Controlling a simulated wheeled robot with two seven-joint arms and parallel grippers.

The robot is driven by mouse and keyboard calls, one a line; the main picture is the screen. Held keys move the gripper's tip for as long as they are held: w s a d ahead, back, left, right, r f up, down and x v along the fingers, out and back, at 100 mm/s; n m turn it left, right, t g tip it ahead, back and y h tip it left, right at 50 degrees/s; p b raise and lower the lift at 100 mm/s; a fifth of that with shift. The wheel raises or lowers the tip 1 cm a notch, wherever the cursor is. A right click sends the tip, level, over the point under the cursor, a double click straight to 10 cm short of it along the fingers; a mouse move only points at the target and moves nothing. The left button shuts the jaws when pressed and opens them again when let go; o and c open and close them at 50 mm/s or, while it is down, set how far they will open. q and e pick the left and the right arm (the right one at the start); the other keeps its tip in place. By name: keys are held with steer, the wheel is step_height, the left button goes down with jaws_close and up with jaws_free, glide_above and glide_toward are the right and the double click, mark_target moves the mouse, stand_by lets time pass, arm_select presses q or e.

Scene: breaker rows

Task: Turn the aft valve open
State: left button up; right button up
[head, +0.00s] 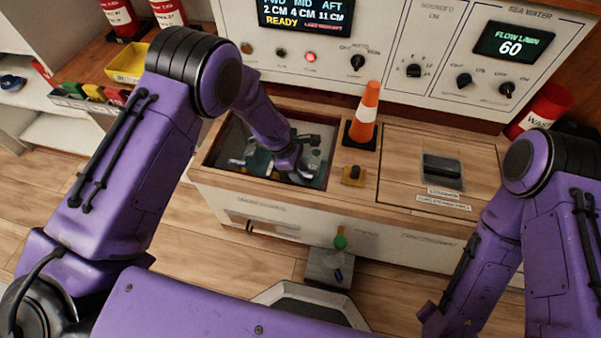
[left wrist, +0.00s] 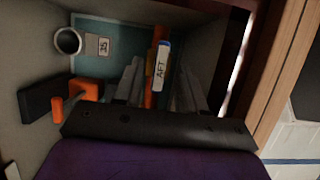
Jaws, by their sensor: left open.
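In the left wrist view, a tag lettered AFT (left wrist: 161,66), white with a blue top, sits on an orange upright part (left wrist: 154,40), seemingly the aft valve's handle. My left gripper (left wrist: 160,88) is open, with one finger to each side of the tag and orange part. I cannot tell whether either finger touches them. In the head view, my left gripper (head: 300,155) is down inside the open hatch (head: 328,172) in the wooden bench top. The arm hides much of the hatch, and the valve is not clear there. My right gripper is not in view.
An orange and black fitting (left wrist: 62,98) and a grey round pipe end (left wrist: 68,41) lie left in the hatch. An orange-white cone (head: 366,115) and a yellow-black block (head: 353,175) stand right of the hatch. A closed wooden panel (head: 405,150) lies further right.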

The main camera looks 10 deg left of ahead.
arm_select(q)
jaws_close()
